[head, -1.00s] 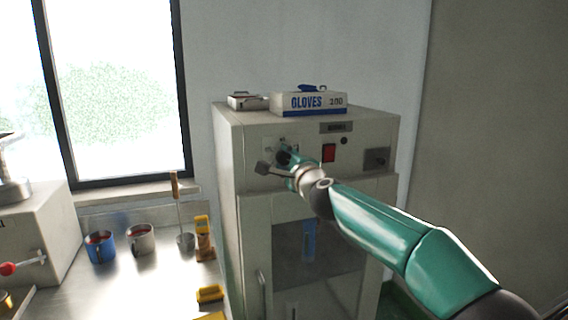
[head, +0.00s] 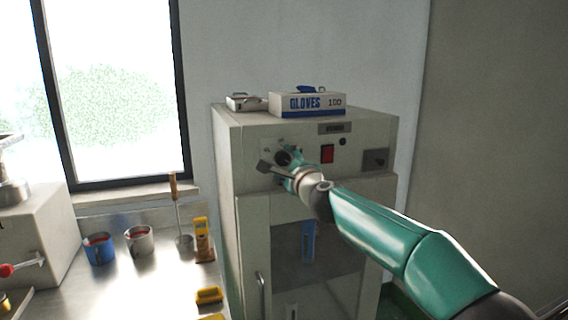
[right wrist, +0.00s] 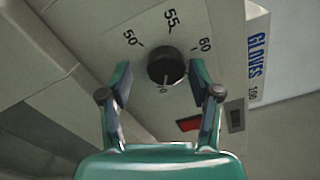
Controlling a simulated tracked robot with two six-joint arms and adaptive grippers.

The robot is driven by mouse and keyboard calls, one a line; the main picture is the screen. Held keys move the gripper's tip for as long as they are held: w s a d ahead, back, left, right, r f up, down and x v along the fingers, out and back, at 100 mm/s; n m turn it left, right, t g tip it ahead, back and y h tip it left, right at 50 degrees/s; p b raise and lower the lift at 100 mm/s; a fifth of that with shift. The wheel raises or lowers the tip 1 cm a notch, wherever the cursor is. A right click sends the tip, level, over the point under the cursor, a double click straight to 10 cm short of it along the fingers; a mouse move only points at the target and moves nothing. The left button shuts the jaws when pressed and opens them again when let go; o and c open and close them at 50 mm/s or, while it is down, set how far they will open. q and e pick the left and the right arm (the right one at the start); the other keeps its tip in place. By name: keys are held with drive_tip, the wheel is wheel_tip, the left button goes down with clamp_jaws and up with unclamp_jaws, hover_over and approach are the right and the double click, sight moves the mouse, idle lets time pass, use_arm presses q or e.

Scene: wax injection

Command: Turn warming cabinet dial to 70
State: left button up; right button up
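The warming cabinet (head: 250,140) stands against the wall in the head view. Its black round dial (right wrist: 166,66) is in the middle of the right wrist view, with the marks 50, 55 and 60 around it and another number partly hidden at its lower edge. My right gripper (right wrist: 160,88) is open, with one finger on each side of the dial and a gap to it on both sides. In the head view the right gripper (head: 277,166) is at the upper left of the cabinet front and partly covers the dial (head: 284,157). My left gripper is not in view.
A red switch (head: 327,153) is right of the dial. A glove box (head: 307,104) and a small white box (head: 247,103) lie on the cabinet top.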

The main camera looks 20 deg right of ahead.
drive_tip(key=shift+s+a+r, duration=0.1)
drive_tip(key=shift+r, duration=0.15)
drive_tip(key=shift+s, duration=0.5)
drive_tip(key=s, duration=1)
drive_tip(key=shift+s+d+f, duration=0.15)
drive_tip(key=shift+s+d, duration=0.05)
drive_tip(key=shift+s, duration=0.2)
drive_tip(key=shift+d, duration=0.1)
